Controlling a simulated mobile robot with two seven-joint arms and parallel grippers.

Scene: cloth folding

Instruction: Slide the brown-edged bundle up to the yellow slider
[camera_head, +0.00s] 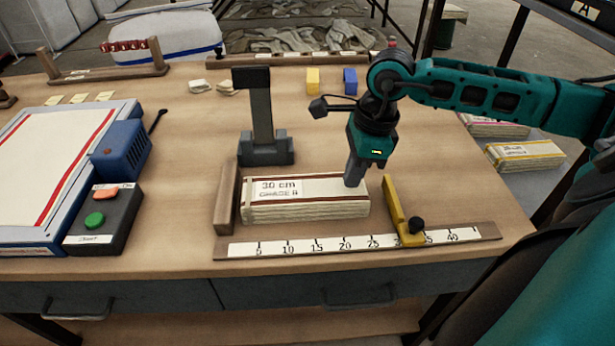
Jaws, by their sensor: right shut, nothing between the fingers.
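The brown-edged bundle (325,196) is a cream cloth stack labelled "30 cm GRADE A". It lies flat behind the ruler, with its left end close beside an upright wooden stop (227,198). The yellow slider (395,205), with a black knob, stands across the ruler to the right of the bundle. A narrow gap shows between the bundle's right end and the slider. My right gripper (354,180) is shut and empty, pointing down at the bundle's right end. I cannot tell whether its tips touch the bundle. My left gripper is out of view.
The ruler (345,246) runs along the front. A grey stand (265,145) rises just behind the bundle. A button box (105,215) and framed panel stand left. Table right of the slider is clear.

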